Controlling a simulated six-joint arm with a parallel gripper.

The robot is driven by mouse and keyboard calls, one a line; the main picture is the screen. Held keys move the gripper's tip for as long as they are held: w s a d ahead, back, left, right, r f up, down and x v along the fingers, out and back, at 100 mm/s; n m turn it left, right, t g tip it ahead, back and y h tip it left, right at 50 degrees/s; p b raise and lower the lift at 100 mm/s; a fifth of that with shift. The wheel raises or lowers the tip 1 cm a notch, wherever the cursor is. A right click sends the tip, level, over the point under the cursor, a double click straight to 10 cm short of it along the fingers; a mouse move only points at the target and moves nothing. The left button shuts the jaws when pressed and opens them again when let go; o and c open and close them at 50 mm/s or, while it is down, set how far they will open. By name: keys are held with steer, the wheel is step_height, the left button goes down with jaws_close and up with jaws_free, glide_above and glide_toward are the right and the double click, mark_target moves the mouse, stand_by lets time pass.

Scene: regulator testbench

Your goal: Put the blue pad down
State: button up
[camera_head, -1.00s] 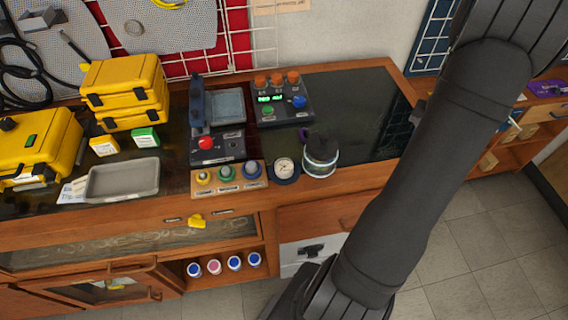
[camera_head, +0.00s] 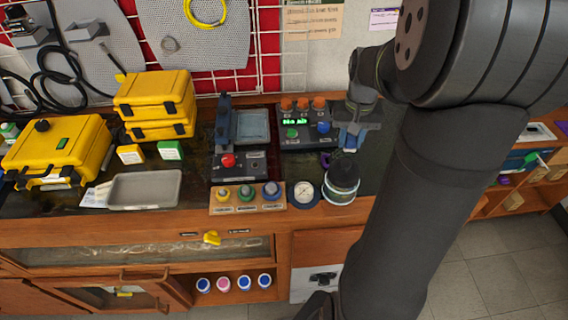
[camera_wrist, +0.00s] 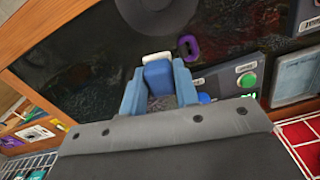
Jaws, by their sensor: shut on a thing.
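My gripper (camera_wrist: 158,88) is shut on the blue pad (camera_wrist: 158,75), a small blue block with a white end that sits between the two blue-grey fingers in the wrist view. In the head view my gripper (camera_head: 350,138) points down over the dark bench top (camera_head: 375,165), right of the control box and behind the round dark pot. The pad is mostly hidden by the fingers there. I cannot tell whether the pad touches the bench top.
A control box (camera_head: 304,125) with coloured knobs stands just left of my gripper. A purple ring (camera_wrist: 188,45) lies close by. A dark-topped pot (camera_head: 341,180) and a round gauge (camera_head: 304,194) stand in front. Some dark bench top right of the pot is clear.

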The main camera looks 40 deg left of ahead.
steer(key=s+a+r+n, duration=0.1)
steer(key=s+a+n, duration=0.1)
steer(key=s+a, duration=0.25)
glide_above(284, 164)
step_height(284, 164, down, 6)
steer(key=shift+f, duration=2.25)
steer(key=shift+f, duration=0.1)
steer(key=o, duration=1)
steer(key=shift+o, duration=0.2)
step_height(284, 164, up, 12)
